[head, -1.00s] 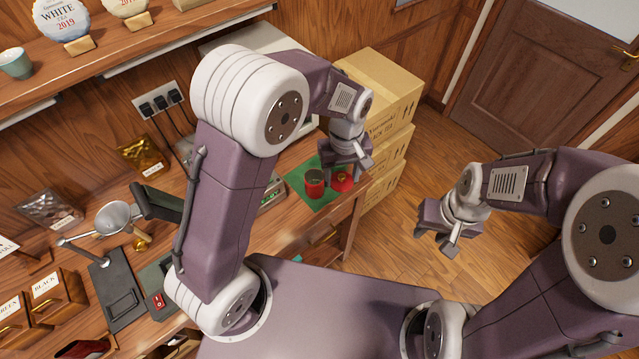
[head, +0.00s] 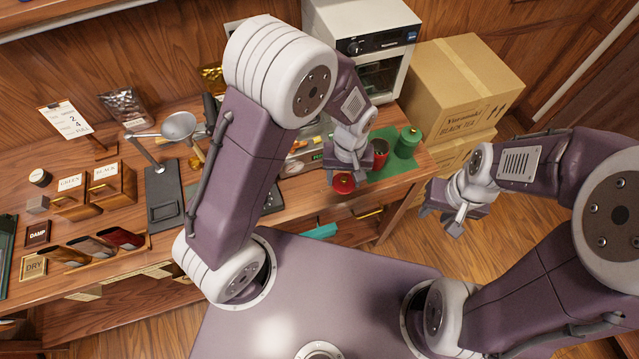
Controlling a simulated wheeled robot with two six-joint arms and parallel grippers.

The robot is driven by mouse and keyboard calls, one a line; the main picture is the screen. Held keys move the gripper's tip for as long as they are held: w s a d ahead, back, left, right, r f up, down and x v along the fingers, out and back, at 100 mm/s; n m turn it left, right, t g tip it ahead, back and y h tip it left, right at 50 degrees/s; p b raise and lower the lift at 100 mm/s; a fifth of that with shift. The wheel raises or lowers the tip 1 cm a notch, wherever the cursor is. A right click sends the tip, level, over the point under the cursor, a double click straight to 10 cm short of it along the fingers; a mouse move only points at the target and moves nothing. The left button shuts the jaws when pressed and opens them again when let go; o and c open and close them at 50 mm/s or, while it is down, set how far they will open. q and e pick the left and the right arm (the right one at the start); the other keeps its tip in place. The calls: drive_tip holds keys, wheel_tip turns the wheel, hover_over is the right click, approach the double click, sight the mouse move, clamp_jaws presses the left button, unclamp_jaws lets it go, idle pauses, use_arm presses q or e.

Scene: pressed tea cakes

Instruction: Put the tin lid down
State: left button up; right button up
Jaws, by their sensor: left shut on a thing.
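The red tin lid (head: 343,184) is in my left gripper (head: 347,174), which is shut on it, close to the front edge of the wooden counter. The fingers partly cover the lid, and I cannot tell whether it touches the counter. A red open tin (head: 379,153) stands just to the right, on a green mat (head: 405,168). A green tin (head: 408,142) with its lid on stands beside it at the right. My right gripper (head: 441,221) is open and empty, in the air off the counter's right end.
A white oven-like appliance (head: 385,35) stands behind the mat, and cardboard boxes (head: 461,90) are stacked at the right. A scale or similar device (head: 305,157) is left of my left gripper. Wooden boxes (head: 110,187) and sample trays fill the counter's left part.

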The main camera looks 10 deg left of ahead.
use_arm(q)
hover_over(321, 189)
wheel_tip(321, 189, down, 4)
drive_tip(key=shift+d+r+p, duration=0.15)
drive_tip(key=shift+r+p, duration=0.1)
drive_tip(key=shift+p, duration=0.1)
drive_tip(key=shift+a+f, duration=0.25)
drive_tip(key=shift+f, duration=0.05)
wheel_tip(321, 189, down, 3)
drive_tip(key=shift+s+f+p, duration=0.1)
drive_tip(key=shift+f+p, duration=0.05)
drive_tip(key=shift+p, duration=0.15)
drive_tip(key=shift+w+f, duration=0.2)
drive_tip(key=shift+f, duration=0.15)
drive_tip(key=shift+s+f, duration=0.1)
drive_tip(key=shift+f, duration=0.1)
drive_tip(key=o, duration=1.3)
drive_tip(key=shift+r, duration=0.1)
